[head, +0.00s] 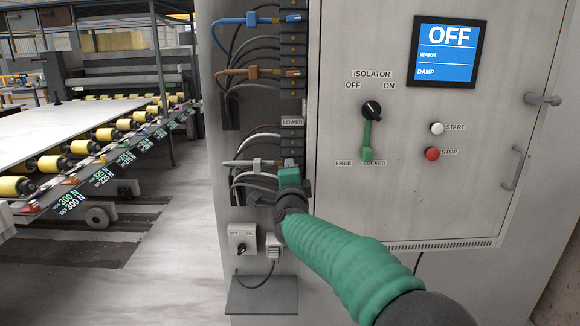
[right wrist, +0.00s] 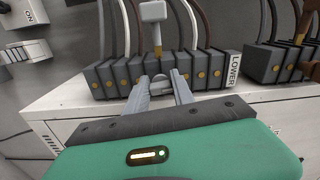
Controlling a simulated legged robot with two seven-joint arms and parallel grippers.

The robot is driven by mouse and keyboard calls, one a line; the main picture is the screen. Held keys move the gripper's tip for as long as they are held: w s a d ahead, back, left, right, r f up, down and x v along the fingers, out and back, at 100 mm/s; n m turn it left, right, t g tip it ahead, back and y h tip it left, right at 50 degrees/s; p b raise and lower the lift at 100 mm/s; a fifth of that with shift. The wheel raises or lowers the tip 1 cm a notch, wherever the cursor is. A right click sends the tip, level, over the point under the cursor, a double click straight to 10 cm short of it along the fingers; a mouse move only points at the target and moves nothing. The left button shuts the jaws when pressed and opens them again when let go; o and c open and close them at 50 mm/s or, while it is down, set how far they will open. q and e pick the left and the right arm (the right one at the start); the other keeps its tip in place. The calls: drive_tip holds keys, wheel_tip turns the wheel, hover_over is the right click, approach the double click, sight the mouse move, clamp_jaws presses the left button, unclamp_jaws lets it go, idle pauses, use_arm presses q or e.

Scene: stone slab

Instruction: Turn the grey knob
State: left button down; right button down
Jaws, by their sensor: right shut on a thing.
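My right gripper (right wrist: 164,84) is at the terminal row just left of the LOWER label in the right wrist view. Its two grey fingers are shut on a small grey piece, which looks like the grey knob (right wrist: 158,80), mostly hidden between them. A grey cable plug (right wrist: 153,12) with a brass tip stands right beyond the fingertips. In the head view my right gripper (head: 290,178) is at the lower terminals, and its hand hides the fingertips and the knob. The grey cable plug (head: 256,163) lies just left of it. My left gripper is not in view.
Blue (head: 251,20) and orange (head: 251,73) cable plugs sit higher up. The isolator switch (head: 371,110) is on the door right of my arm, with a screen (head: 446,52) reading OFF. A small switch box (head: 242,240) and a shelf (head: 262,296) are below.

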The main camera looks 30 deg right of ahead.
drive_tip(key=n+p, duration=0.3)
drive_tip(key=n, duration=0.2)
drive_tip(key=shift+d+r, duration=0.1)
drive_tip(key=n+p, duration=0.3)
drive_tip(key=n, duration=0.2)
drive_tip(key=shift+d, duration=0.1)
idle(0.5)
drive_tip(key=c, duration=1.5)
unclamp_jaws()
drive_tip(key=shift+r, duration=0.1)
drive_tip(key=shift+o, duration=0.7)
drive_tip(key=shift+w+d+f, duration=0.15)
drive_tip(key=shift+f, duration=0.2)
drive_tip(key=v, duration=1.6)
drive_tip(key=shift+s+a, duration=0.25)
drive_tip(key=shift+a, duration=0.1)
